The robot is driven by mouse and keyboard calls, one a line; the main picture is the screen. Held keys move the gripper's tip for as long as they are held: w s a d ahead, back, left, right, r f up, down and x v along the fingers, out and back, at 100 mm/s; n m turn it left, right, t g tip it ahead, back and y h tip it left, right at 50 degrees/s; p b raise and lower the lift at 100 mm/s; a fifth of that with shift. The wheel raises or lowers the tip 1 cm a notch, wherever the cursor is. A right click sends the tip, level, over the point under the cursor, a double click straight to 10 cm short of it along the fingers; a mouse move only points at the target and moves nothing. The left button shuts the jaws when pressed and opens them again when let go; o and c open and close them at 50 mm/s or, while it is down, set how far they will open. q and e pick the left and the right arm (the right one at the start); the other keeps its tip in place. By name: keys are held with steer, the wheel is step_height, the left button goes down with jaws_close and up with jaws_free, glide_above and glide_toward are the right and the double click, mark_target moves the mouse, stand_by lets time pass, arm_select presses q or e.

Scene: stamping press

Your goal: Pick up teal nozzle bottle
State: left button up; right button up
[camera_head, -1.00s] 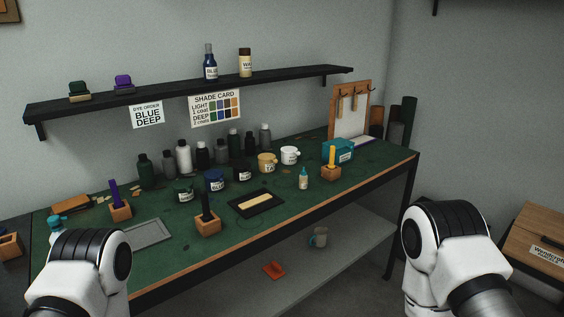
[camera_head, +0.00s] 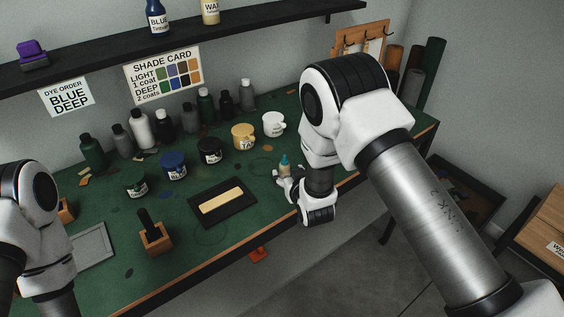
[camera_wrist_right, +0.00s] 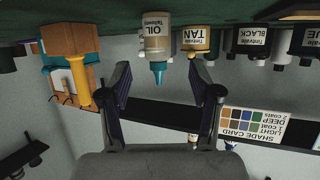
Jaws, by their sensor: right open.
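The teal nozzle bottle (camera_head: 284,166) stands upright on the green bench top, near the front edge. It has a pale body and a teal tip. In the right wrist view, which is upside down, the same bottle (camera_wrist_right: 157,42) has an OIL label and its teal nozzle points down the picture. My right gripper (camera_head: 280,179) is beside it, partly hidden by my right arm. In the right wrist view the right gripper (camera_wrist_right: 164,78) is open and empty, with the nozzle between its spread fingers, nearer the left one. My left arm shows at left, but its gripper does not.
A tan jar (camera_head: 243,137) and a white cup (camera_head: 273,124) stand behind the bottle. A black tray (camera_head: 222,203) with a tan strip lies to its left. A wooden block (camera_head: 155,240) holds a dark-handled tool. The wall shelf (camera_head: 110,48) runs above the bench.

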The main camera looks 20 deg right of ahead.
mark_target(286, 171)
steer(key=x, duration=0.3)
steer(key=f+p+x, duration=0.1)
steer(key=shift+w+d+f, duration=0.1)
steer(key=shift+w+d, duration=0.1)
steer(key=shift+d, duration=0.05)
steer(key=shift+s, duration=0.15)
steer(key=shift+s+a, duration=0.1)
steer(key=shift+a, duration=0.05)
steer(key=c, duration=0.5)
jaws_close()
